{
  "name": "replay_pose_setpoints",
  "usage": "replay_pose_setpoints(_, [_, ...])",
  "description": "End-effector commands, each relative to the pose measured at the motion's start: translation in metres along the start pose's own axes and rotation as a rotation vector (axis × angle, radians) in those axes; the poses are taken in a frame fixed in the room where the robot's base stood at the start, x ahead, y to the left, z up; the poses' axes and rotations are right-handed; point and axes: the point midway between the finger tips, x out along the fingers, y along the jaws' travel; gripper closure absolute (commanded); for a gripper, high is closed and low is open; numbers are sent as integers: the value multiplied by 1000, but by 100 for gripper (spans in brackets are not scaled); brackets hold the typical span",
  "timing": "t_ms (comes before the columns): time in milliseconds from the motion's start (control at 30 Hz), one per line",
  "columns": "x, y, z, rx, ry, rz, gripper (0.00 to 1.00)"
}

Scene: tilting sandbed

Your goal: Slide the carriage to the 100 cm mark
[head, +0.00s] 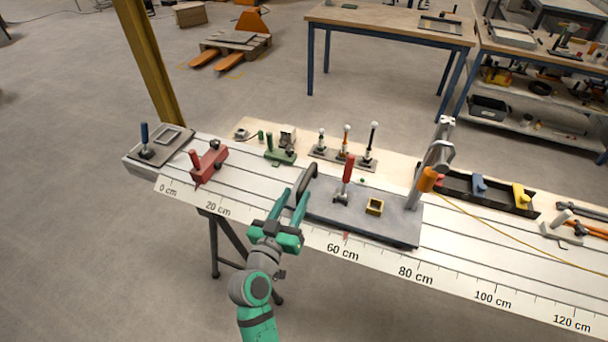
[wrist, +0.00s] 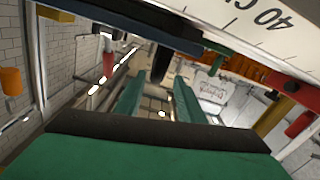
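The carriage (head: 385,222) is a dark grey plate on the white grooved rail bed. The 100 cm mark (head: 492,298) lies further right. My gripper (head: 295,195) is at the left end by the black handle. In the wrist view, its green fingers (wrist: 158,92) are apart, with the dark handle (wrist: 162,62) ahead between them; contact cannot be told.
A red clamp block (head: 208,163) stands near the bed's left end. A metal post with an orange part (head: 428,180) rises by the carriage's right end. An orange cord (head: 500,228) runs rightward across the bed. A black tray (head: 490,192) lies behind. The front scale strip looks clear.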

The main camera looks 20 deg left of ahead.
Motion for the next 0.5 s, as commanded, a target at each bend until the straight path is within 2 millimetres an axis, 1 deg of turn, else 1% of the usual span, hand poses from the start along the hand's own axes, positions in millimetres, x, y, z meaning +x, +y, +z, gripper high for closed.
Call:
replay_pose_setpoints(33, [10,3,0,0,0,6,64])
replay_pose_setpoints(200, [41,4,0,0,0,6,64])
replay_pose_setpoints(400, [69,-4,-1,0,1,-7,64])
replay_pose_setpoints(500, [79,-6,-1,0,2,-9,64])
